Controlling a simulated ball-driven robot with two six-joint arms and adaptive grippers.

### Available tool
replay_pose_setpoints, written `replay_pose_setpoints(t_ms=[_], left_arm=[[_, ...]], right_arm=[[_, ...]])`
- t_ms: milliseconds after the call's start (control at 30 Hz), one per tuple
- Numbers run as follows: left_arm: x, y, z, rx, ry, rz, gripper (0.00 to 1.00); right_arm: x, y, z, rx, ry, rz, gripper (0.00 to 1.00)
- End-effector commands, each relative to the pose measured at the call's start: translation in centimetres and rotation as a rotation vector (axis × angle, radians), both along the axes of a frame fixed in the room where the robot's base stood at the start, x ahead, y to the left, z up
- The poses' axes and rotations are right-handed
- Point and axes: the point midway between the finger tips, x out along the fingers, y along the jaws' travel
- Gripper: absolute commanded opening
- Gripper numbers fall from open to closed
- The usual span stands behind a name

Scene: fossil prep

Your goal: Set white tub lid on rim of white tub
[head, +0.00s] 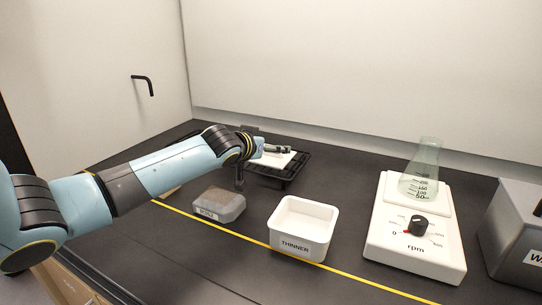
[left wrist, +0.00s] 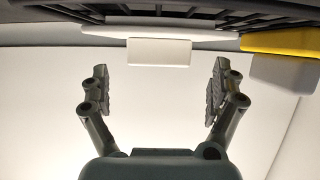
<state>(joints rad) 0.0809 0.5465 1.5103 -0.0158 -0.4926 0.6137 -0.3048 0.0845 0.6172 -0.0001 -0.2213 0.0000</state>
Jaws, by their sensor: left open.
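The open white tub (head: 291,244), labelled THINNER, stands upright on the dark bench in the middle of the head view. The white tub lid (head: 273,161) seems to lie on a black rack behind it, partly hidden by my left gripper (head: 277,149). In the left wrist view, the lid (left wrist: 105,29) shows as a thin white slab with a block-shaped handle (left wrist: 160,52). The fingers of my left gripper (left wrist: 160,88) are apart on either side of the handle's line, with nothing between them. My right gripper is in neither view.
The black rack (head: 296,172) stands near the back wall. A grey labelled block (head: 219,203) sits left of the tub. A white stirrer (head: 414,246) carrying a glass flask (head: 424,165) and a grey box (head: 513,235) stand right. A yellow line (head: 350,278) crosses the bench.

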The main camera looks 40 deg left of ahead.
Motion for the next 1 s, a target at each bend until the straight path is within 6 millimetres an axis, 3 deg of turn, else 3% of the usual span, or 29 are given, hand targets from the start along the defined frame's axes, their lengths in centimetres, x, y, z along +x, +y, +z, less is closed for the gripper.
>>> replay_pose_setpoints(t_ms=[200,467,933,1000], left_arm=[[2.4,0.7,-1.2,-0.001,0.001,0.000,0.94],[2.7,0.7,-1.4,0.001,0.001,0.000,0.94],[2.6,0.7,-1.4,-0.001,0.002,0.000,0.35],[2.6,0.7,-1.4,-0.001,0.002,0.000,0.33]], right_arm=[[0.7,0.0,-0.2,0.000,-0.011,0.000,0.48],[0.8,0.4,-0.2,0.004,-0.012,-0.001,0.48],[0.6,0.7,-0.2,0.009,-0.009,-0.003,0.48],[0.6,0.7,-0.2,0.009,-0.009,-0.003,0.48]])
